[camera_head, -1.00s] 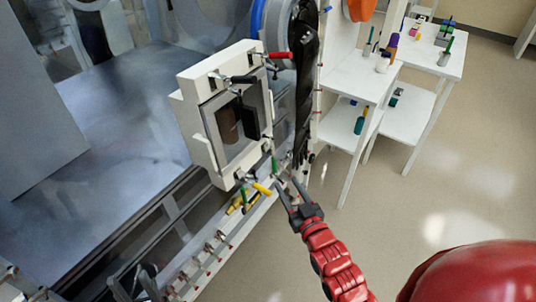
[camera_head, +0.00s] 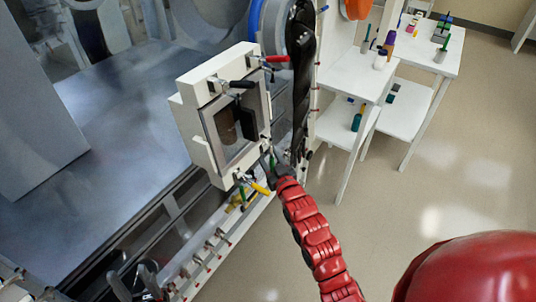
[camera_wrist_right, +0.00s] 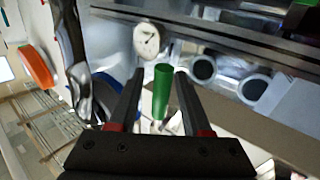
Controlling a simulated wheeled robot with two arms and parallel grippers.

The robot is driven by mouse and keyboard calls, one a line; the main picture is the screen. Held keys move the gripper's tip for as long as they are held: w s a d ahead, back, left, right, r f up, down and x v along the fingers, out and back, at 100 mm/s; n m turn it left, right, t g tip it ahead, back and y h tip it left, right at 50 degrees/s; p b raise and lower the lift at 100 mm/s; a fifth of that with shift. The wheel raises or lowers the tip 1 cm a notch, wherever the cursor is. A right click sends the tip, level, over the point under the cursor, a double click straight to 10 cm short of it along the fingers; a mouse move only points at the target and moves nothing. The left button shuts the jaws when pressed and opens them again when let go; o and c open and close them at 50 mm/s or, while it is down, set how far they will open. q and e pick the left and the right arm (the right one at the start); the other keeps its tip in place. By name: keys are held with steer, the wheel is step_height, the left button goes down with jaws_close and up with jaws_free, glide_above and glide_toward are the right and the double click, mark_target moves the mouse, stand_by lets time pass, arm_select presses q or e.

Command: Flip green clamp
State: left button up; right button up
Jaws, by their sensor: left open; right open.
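The green clamp handle (camera_head: 272,160) is at the lower right corner of the white framed door (camera_head: 187,105) in the head view. In the right wrist view the green handle (camera_wrist_right: 161,90) stands between the two fingers of my right gripper (camera_wrist_right: 158,76), which are open on either side of it. In the head view my right gripper (camera_head: 275,164) is at that corner, partly hiding the clamp. My left gripper (camera_head: 134,279) is open and empty at the bottom left, away from the clamp.
Black (camera_head: 243,84), red (camera_head: 276,58) and yellow (camera_head: 261,189) clamp handles sit around the frame. A white shelf table (camera_head: 345,130) with bottles stands further right. The floor there is clear.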

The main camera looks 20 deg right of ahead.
jaws_close()
stand_by(1.3)
